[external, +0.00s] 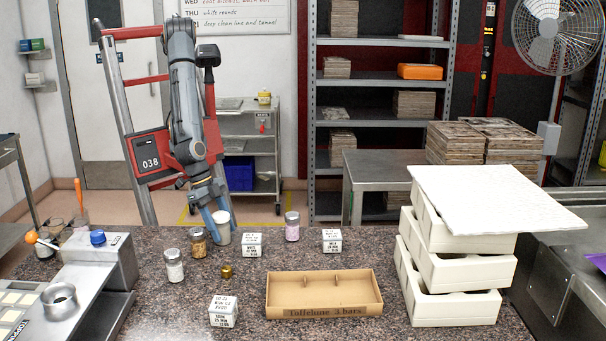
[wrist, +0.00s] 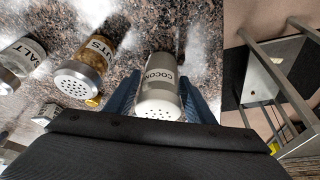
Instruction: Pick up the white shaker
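A white shaker (external: 222,228) stands upright on the speckled counter near its far edge. In the wrist view, the white shaker (wrist: 160,92) shows a perforated grey lid and a label starting "COCO". My gripper (external: 218,214) reaches down over it, with its blue fingers on either side. In the wrist view the fingers of my gripper (wrist: 163,98) flank the shaker closely. I cannot tell whether they press on it. The shaker's base looks to rest on the counter.
A nut shaker (external: 198,241) and a salt shaker (external: 174,266) stand close by on the left. A pink-filled shaker (external: 292,226) and small white labelled blocks (external: 252,244) are to the right. A cardboard tray (external: 324,312) and stacked white trays (external: 455,307) lie further right.

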